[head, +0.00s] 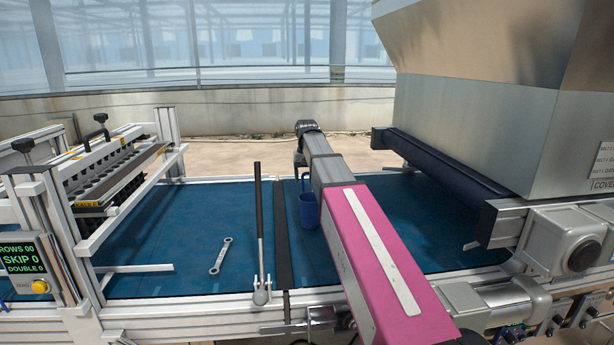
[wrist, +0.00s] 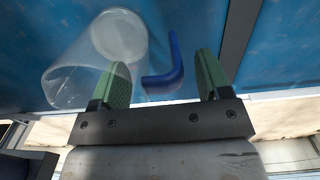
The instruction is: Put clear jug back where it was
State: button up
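The clear jug (wrist: 75,88) is see-through with a blue handle (wrist: 165,75) and sits at the upper left of the wrist view. In the head view a blue-looking vessel (head: 308,212), seemingly this jug, stands on the blue belt (head: 195,205) beside my arm, which partly covers it. My gripper (wrist: 163,65) is open in the wrist view. Its two green fingers stand on either side of the blue handle, with a gap visible on both sides. The jug's body lies beyond the left finger. The fingers are hidden in the head view.
A wrench (head: 220,256) lies on the belt left of a grey lever (head: 260,230) and a dark crossbar (head: 283,235). A seeder head (head: 115,170) and a display (head: 22,262) stand at the left. A large metal hopper (head: 480,110) with a dark roller (head: 445,165) bounds the right.

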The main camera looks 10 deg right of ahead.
notch_tip(320, 180, up, 12)
dwell(0.8)
